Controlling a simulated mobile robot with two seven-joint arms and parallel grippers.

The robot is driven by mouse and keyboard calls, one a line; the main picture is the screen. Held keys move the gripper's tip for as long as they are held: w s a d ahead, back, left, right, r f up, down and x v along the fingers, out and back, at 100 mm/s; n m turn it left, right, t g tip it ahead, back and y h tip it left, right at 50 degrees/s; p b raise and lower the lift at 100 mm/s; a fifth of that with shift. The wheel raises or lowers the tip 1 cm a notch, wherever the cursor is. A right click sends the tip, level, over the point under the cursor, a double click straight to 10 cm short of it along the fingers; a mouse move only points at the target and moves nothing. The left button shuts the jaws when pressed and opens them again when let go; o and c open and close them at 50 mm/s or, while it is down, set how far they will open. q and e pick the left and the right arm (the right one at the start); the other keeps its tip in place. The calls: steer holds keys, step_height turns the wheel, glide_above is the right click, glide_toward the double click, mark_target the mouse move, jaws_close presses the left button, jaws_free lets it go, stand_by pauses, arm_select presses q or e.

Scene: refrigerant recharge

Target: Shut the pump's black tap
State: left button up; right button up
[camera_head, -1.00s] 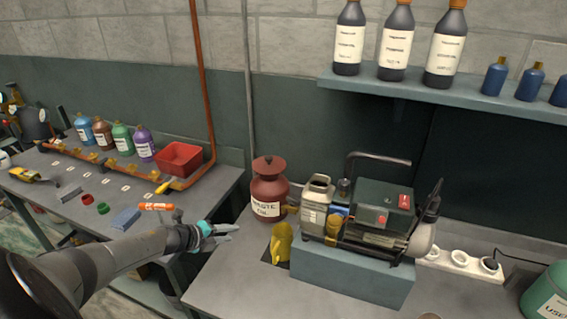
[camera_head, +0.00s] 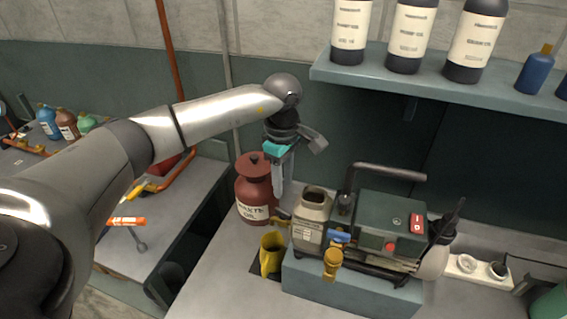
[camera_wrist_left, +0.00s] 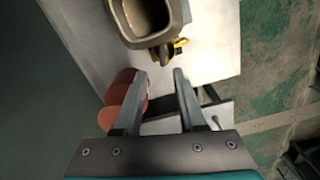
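The pump (camera_head: 388,225), a dark green box with a curved handle and red switch, stands on a grey-blue block. A small black fitting (camera_head: 345,203) sits at its left, under the handle; I cannot tell for sure that it is the black tap. A blue part (camera_head: 340,236) and a brass-coloured fitting (camera_head: 332,262) are on its near left side. My left gripper (camera_head: 279,186) points down beside the red-brown waste oil can (camera_head: 253,190), left of the pump and apart from it. In the left wrist view its two fingers (camera_wrist_left: 160,80) are apart with nothing between them. My right gripper is out of view.
An open beige container (camera_head: 311,220), also in the left wrist view (camera_wrist_left: 150,14), stands between can and pump. A shelf (camera_head: 440,85) with bottles hangs above. White sockets (camera_head: 466,264) lie right of the pump.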

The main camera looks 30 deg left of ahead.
mark_target(284, 211)
arm_select(q)
steer(key=shift+s+d+r, duration=0.1)
steer(key=shift+r, duration=0.1)
steer(key=shift+s+d+f+b, duration=0.1)
steer(key=shift+s+f+b, duration=0.1)
steer(key=shift+f+b, duration=0.8)
step_height(284, 211, down, 6)
steer(key=b, duration=0.4)
steer(key=shift+f+b, duration=0.3)
steer(key=shift+r, duration=0.2)
steer(key=shift+f, duration=0.15)
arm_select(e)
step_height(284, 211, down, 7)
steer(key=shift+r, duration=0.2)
arm_select(q)
steer(key=shift+c, duration=0.2)
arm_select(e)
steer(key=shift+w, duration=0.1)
arm_select(q)
jaws_close()
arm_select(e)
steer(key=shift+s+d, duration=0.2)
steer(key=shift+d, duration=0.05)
